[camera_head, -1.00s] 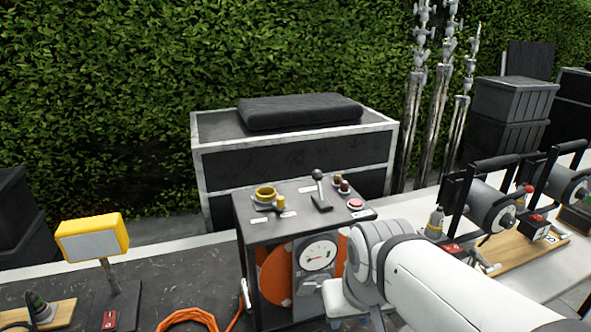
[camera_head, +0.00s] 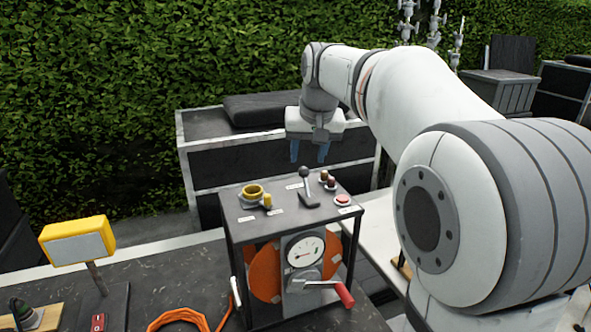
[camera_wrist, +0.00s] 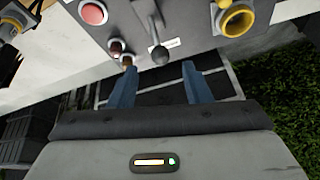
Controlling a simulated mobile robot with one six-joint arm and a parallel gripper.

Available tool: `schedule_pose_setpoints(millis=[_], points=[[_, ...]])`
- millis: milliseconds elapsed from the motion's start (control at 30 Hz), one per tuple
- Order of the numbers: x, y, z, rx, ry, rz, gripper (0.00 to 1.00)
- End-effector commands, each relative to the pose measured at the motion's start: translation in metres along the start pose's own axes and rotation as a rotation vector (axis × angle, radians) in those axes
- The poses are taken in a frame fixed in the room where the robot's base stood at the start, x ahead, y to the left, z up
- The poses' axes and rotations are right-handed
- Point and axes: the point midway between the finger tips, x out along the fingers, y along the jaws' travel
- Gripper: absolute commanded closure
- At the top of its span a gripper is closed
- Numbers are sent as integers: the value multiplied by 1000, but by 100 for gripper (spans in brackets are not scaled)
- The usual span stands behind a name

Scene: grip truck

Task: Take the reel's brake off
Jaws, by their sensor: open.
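My gripper (camera_head: 309,152) is open and empty above the reel unit's black top panel (camera_head: 235,203). Its two blue fingers also show in the wrist view (camera_wrist: 158,84). A black lever with a round knob (camera_head: 304,173) stands on the panel below the gripper; in the wrist view the knob (camera_wrist: 160,55) lies just beyond the fingertips, apart from them. The orange reel (camera_head: 266,272) sits under the panel, behind a round white gauge (camera_head: 305,250) and a crank with a red handle (camera_head: 345,295). I cannot tell which control is the brake.
The panel also bears a yellow ring (camera_head: 253,192), a small yellow knob (camera_head: 267,200), two small brown knobs (camera_head: 331,184) and a red button (camera_head: 343,199). A yellow lamp (camera_head: 77,242) stands at left. A dark case (camera_head: 230,155) stands behind.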

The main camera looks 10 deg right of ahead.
Motion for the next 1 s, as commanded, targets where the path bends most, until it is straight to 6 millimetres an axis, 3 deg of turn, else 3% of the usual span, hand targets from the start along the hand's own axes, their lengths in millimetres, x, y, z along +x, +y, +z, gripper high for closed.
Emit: schedule_pose_setpoints(millis=[167, 600, 933, 1000], points=[[12, -1, -6, 2, -1, -1, 56], [72, -1, -6, 1, 1, -1, 56], [77, -1, -6, 0, 4, -1, 56], [77, -2, -6, 0, 3, -1, 61]])
